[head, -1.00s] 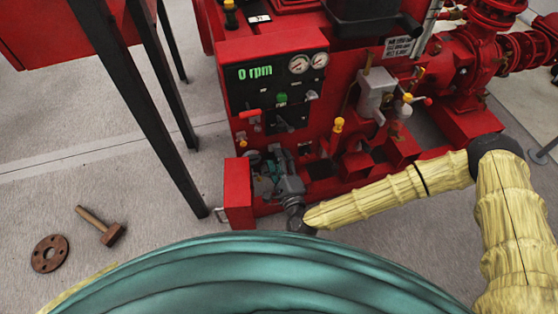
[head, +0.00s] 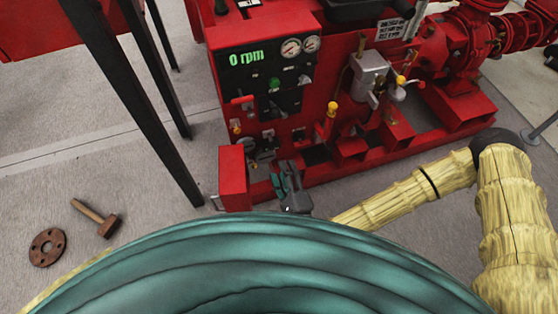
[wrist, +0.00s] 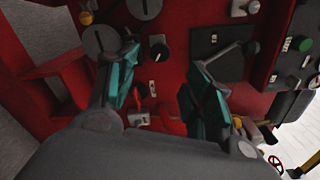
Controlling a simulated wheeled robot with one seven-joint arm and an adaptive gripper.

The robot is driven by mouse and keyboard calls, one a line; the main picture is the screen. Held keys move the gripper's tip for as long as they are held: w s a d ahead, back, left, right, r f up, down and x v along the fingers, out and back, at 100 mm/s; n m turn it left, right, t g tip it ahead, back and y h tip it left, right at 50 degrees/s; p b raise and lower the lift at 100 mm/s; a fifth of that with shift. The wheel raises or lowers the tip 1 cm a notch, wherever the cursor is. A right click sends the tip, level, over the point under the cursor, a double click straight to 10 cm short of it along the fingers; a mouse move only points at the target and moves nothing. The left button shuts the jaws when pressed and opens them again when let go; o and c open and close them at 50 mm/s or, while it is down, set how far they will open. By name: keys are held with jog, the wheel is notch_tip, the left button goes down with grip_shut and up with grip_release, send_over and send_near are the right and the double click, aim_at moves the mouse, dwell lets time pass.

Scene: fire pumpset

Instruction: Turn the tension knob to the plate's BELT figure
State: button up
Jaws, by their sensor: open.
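My gripper (wrist: 163,76) is open and empty in the wrist view, its two teal-padded fingers facing a red panel. A black round knob (wrist: 159,52) with a pale mark shows between and beyond the fingertips, apart from them. A small pale label plate (wrist: 152,88) sits below it, its print too small to read. A larger grey slotted dial (wrist: 103,42) is partly behind the left finger. I cannot tell for certain which is the tension knob. In the head view my gripper (head: 286,184) is low in front of the machine, beside small panel controls (head: 266,146).
The red pumpset (head: 345,150) fills the back, with a black panel reading 0 rpm (head: 247,57). A red box (head: 233,178) stands left of my gripper. Dark table legs (head: 135,90) are further left. A hammer (head: 107,226) and rusty flange (head: 47,247) lie on the floor.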

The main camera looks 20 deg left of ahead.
jog(key=shift+v, duration=0.95)
jog(key=s+d+f+n+g+h, duration=0.3)
jog(key=s+d+f+n+g, duration=0.75)
jog(key=f, duration=0.25)
jog(key=s+d+n+g+h, duration=0.2)
jog(key=s+d+h, duration=0.1)
jog(key=d, duration=0.8)
jog(key=s+d+n+g+h, duration=0.3)
jog(key=d+h, duration=0.1)
jog(key=d, duration=0.7)
notch_tip(320, 180, up, 31)
jog(key=p, duration=3)
jog(key=shift+s+r+p, duration=0.2)
jog(key=shift+p, duration=0.15)
jog(key=shift+t, duration=0.25)
